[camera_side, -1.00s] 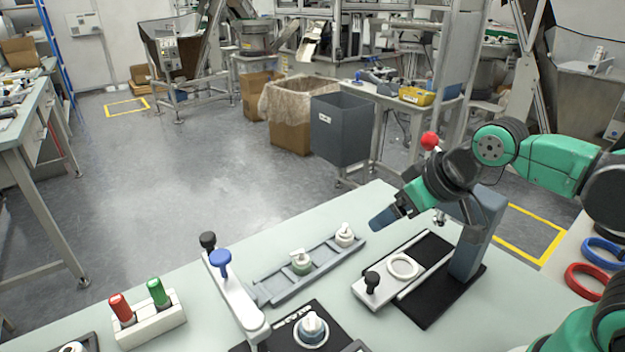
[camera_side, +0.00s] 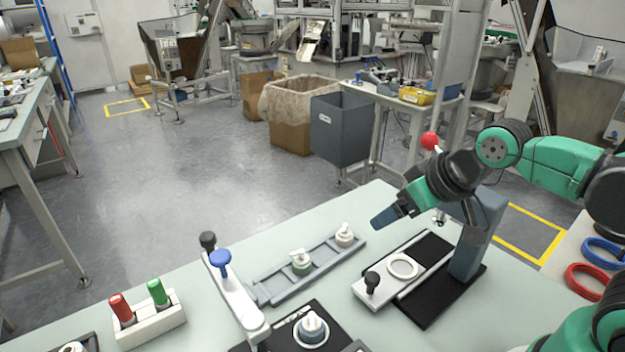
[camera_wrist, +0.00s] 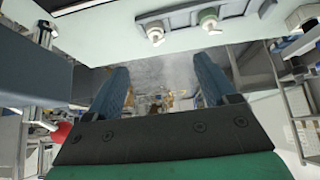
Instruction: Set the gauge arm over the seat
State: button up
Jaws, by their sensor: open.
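The gauge arm (camera_side: 238,298) appears to be the long white bar with a blue knob (camera_side: 221,260), lying at the front middle of the bench; a black knob stands by its far end. The seat (camera_side: 311,331) appears to be the round place on a dark base right of the bar's near end. A pale cap sits in it, and the bar lies to its left, not over it. My gripper (camera_side: 388,216) is raised over the bench's back right, well away from the bar. In the wrist view my gripper (camera_wrist: 160,68) has its blue fingers apart with nothing between them.
A grey rail (camera_side: 285,283) with two caps lies behind the seat; it also shows in the wrist view (camera_wrist: 180,14). A white slide with a ring (camera_side: 403,266) and a blue-grey column (camera_side: 470,245) stand right. A white block (camera_side: 150,321) holds red and green handles at left.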

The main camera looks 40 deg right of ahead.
jog(key=shift+r, duration=0.1)
jog(key=shift+c, duration=0.9)
notch_tip(320, 180, up, 5)
jog(key=g, duration=0.7)
send_over(207, 235)
jog(key=shift+d+r, duration=0.1)
jog(key=shift+d, duration=0.05)
jog(key=shift+a+f, duration=0.2)
jog(key=shift+f, duration=2.7)
grip_shut()
